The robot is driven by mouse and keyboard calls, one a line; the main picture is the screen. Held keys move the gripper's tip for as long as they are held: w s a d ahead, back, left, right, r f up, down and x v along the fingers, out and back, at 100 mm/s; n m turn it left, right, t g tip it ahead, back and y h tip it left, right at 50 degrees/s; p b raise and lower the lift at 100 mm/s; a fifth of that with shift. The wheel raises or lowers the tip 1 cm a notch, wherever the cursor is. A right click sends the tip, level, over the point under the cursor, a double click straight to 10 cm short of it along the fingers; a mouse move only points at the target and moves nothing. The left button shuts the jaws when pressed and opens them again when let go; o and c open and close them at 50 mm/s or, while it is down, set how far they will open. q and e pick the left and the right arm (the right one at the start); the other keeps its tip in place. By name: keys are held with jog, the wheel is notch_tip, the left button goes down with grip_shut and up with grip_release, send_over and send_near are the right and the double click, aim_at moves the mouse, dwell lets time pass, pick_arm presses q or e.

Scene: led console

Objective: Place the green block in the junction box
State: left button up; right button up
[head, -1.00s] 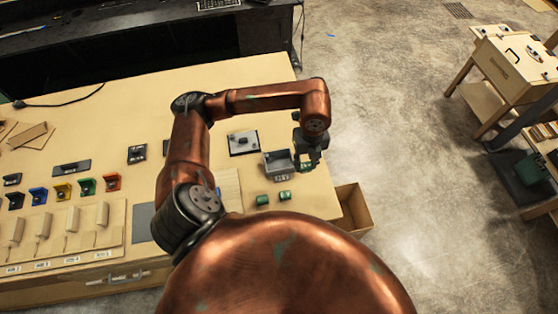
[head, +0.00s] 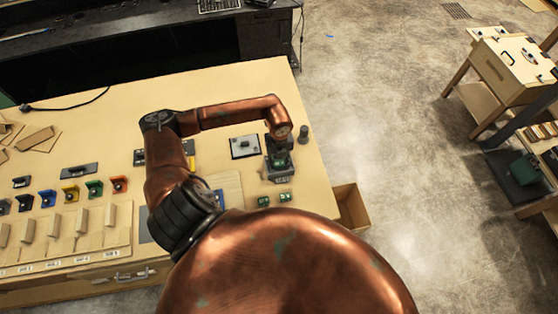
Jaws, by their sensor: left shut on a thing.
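The junction box (head: 283,180) is a small grey open-topped box near the right edge of the wooden table. My left gripper (head: 279,159) points down right over it, shut on a green block (head: 281,161). The gripper hides much of the box's inside, and I cannot tell whether the block is above the rim or inside. Two other green blocks, one left (head: 263,201) and one right (head: 285,197), lie on the table in front of the box. My right gripper is not in view.
A pale square plate with a dark part (head: 244,146) lies left of the box. A dark cylinder (head: 303,133) stands behind it to the right. An open cardboard box (head: 350,207) is beyond the table's right edge.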

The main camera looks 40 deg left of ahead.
pick_arm(q)
jog(key=shift+f, duration=0.5)
jog(key=shift+f, duration=0.15)
jog(key=o, duration=0.8)
